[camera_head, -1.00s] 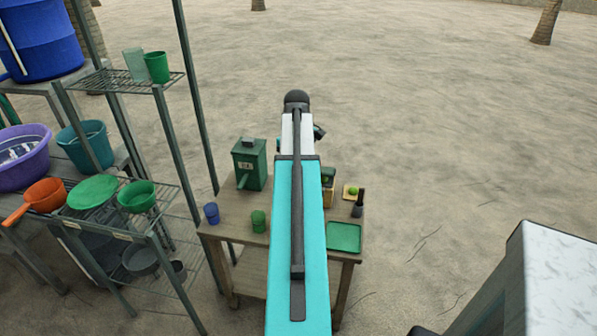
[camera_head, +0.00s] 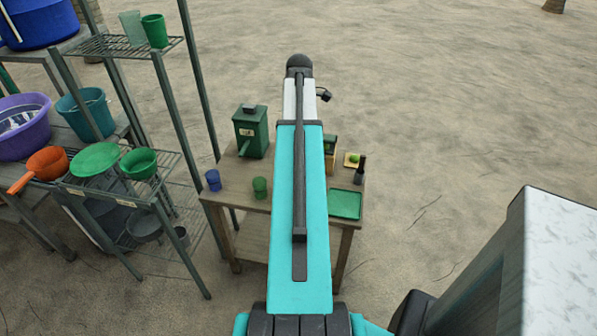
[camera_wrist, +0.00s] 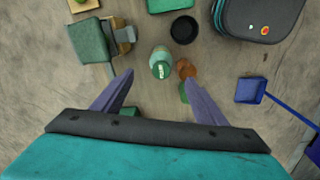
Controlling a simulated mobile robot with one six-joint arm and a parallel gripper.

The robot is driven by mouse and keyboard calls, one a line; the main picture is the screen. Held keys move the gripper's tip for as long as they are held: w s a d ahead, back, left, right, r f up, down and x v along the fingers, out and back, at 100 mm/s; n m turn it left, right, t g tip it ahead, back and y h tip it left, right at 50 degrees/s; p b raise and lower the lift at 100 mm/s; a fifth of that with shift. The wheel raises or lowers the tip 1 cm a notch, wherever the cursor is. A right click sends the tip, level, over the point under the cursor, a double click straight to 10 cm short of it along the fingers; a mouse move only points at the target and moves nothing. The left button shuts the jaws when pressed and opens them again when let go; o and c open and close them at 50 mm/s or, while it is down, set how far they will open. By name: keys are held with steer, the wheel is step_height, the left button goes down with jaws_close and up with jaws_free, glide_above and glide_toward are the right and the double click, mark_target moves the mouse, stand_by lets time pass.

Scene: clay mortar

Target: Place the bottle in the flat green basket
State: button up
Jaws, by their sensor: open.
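A bottle (camera_wrist: 161,62) with a pale top and a green label stands on the wooden table in the wrist view. My gripper (camera_wrist: 160,80) is open, its two purple-grey fingers apart on either side just below the bottle. The fingers do not visibly touch it. The flat green basket (camera_head: 345,204) lies at the right front of the table in the head view. A green edge at the top of the wrist view (camera_wrist: 168,5) appears to be it. My arm covers the middle of the table in the head view, so the bottle and gripper are hidden there.
A dark round bowl (camera_wrist: 184,29) and brown lumps (camera_wrist: 187,68) lie close to the bottle. A green-and-wood box (camera_wrist: 92,42) stands to the left. A blue scoop (camera_wrist: 250,91) lies right. A dark bottle-like object (camera_head: 360,170) stands behind the basket. A loaded shelf (camera_head: 120,205) stands left.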

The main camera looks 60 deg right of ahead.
steer(key=n+p, duration=0.1)
steer(key=n, duration=0.2)
steer(key=shift+w+r, duration=0.1)
steer(key=shift+r, duration=0.15)
steer(key=shift+p, duration=0.35)
steer(key=shift+f, duration=0.2)
steer(key=shift+f+p, duration=0.65)
steer(key=shift+f, duration=3.5)
steer(key=shift+a+f+p, duration=0.15)
steer(key=shift+f+p, duration=0.8)
steer(key=shift+f, duration=1.65)
